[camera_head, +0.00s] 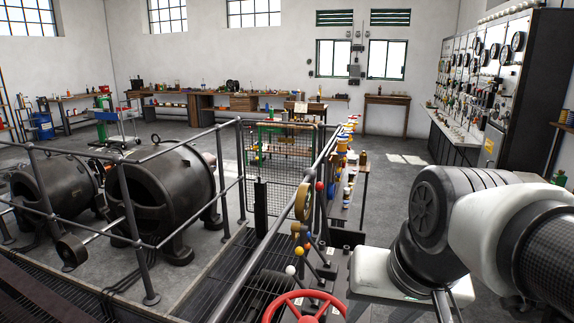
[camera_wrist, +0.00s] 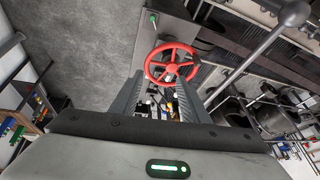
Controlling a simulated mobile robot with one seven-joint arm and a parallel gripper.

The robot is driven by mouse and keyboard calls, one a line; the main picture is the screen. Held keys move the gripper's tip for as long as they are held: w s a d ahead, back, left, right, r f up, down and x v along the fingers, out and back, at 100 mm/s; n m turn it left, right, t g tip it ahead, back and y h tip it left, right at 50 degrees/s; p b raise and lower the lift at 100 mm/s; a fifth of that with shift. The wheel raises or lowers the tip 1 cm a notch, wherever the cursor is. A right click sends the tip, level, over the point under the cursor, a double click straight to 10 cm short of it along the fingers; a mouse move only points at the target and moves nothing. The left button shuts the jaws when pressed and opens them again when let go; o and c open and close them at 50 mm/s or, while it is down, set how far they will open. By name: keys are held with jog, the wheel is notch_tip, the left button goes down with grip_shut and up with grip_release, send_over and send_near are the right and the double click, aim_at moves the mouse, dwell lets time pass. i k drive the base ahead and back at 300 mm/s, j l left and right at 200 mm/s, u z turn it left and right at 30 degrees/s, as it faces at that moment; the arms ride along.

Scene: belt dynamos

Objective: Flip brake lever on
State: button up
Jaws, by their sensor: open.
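I cannot tell which one is the brake lever. My gripper (camera_wrist: 159,82) is open, with nothing visibly held. A red handwheel (camera_wrist: 172,62) shows just beyond its fingertips; it also shows in the head view (camera_head: 304,296).
A metal railing (camera_head: 262,243) runs along the grated walkway beside the levers. Dark dynamos (camera_head: 163,190) stand behind it on the left. A gauge panel (camera_head: 478,65) stands at the right.

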aim_at(319, 185)
jog(key=l+u, duration=0.1)
jog(key=l, duration=0.3)
jog(key=k+l+u, duration=0.15)
jog(key=l, duration=0.25)
jog(key=l+u, duration=0.1)
jog(key=l, duration=0.25)
jog(key=k+l+u, duration=0.15)
jog(key=l, duration=0.25)
jog(key=l+u, duration=0.35)
jog(key=l, duration=0.75)
jog(key=i+l+u, duration=0.25)
jog(key=l, duration=0.4)
jog(key=i+l+u, duration=0.1)
jog(key=i+l, duration=0.15)
jog(key=i+l+u, duration=0.15)
jog(key=l, duration=0.3)
jog(key=i+l+u, duration=0.1)
jog(key=l, duration=0.3)
jog(key=i+l+u, duration=0.1)
jog(key=l, duration=0.25)
jog(key=i+l+u, duration=0.15)
jog(key=l, duration=0.2)
jog(key=i+l+u, duration=0.1)
jog(key=l, duration=0.25)
jog(key=i+l+u, duration=0.15)
jog(key=l, duration=0.25)
jog(key=i+l+u, duration=0.45)
jog(key=i+l, duration=0.3)
jog(key=l, duration=0.15)
